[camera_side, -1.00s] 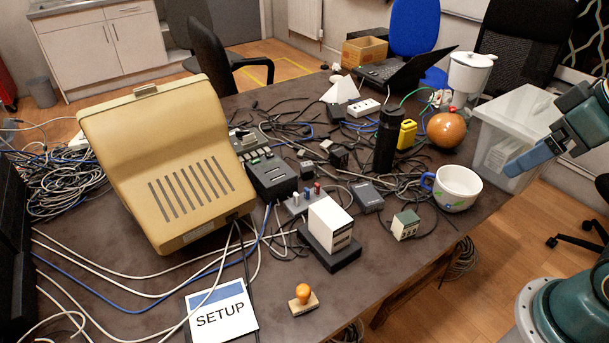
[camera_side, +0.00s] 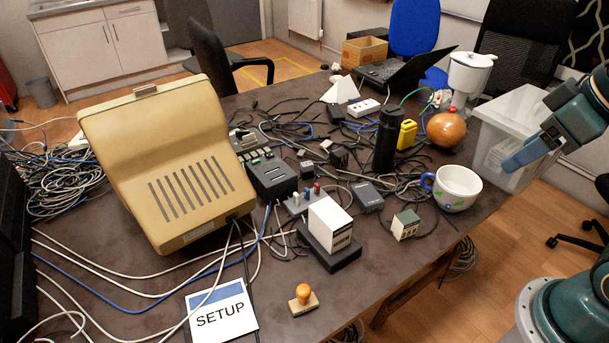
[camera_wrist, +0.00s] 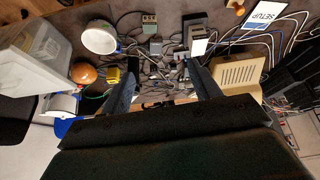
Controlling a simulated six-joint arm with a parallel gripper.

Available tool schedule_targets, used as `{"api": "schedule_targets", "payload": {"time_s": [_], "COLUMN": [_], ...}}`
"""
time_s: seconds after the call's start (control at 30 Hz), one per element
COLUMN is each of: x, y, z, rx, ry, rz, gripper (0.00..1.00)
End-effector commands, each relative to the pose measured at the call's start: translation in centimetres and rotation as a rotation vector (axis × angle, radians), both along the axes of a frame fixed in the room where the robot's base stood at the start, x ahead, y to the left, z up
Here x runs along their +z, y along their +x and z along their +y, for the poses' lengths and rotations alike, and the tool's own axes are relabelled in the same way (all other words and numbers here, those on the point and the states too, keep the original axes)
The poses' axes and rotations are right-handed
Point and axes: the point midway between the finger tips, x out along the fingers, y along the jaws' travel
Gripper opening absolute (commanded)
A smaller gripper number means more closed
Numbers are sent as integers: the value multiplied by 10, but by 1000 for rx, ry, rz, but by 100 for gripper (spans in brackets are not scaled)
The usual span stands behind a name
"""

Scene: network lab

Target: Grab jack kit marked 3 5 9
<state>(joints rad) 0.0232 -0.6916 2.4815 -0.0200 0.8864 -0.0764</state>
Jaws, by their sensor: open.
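A small white block with a green top (camera_side: 405,224) stands on the table in front of the mug; it also shows in the wrist view (camera_wrist: 149,22). It has small dark marks on its front, too small to read as 3 5 9. A larger white box (camera_side: 328,226) with dark marks sits on a black base, left of the small block; its marks are not legible either. My gripper (camera_wrist: 160,62) is open and empty, high above the table. In the side view it is at the right edge, its blue finger (camera_side: 530,152) in front of the clear bin.
A white and blue mug (camera_side: 458,188) stands close behind the small block. A black adapter (camera_side: 367,196) and cables lie to its left. A clear bin (camera_side: 520,115), an orange round object (camera_side: 446,130) and a black bottle (camera_side: 387,140) stand farther back.

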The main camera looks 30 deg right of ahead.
Motion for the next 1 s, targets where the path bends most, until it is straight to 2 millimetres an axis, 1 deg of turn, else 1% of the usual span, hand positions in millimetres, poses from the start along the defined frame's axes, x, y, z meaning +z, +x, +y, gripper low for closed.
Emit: {"api": "schedule_targets", "payload": {"time_s": [0.27, 0.47, 0.77, 1.0], "x": [-13, -30, -66, -103], "y": [36, 66, 107, 133], "z": [-6, -13, -30, -47], "rx": [197, 373, 638, 844], "ry": [-70, -105, -120, -104], "rz": [84, 141, 197, 209], "gripper": [62, 62, 62, 62]}}
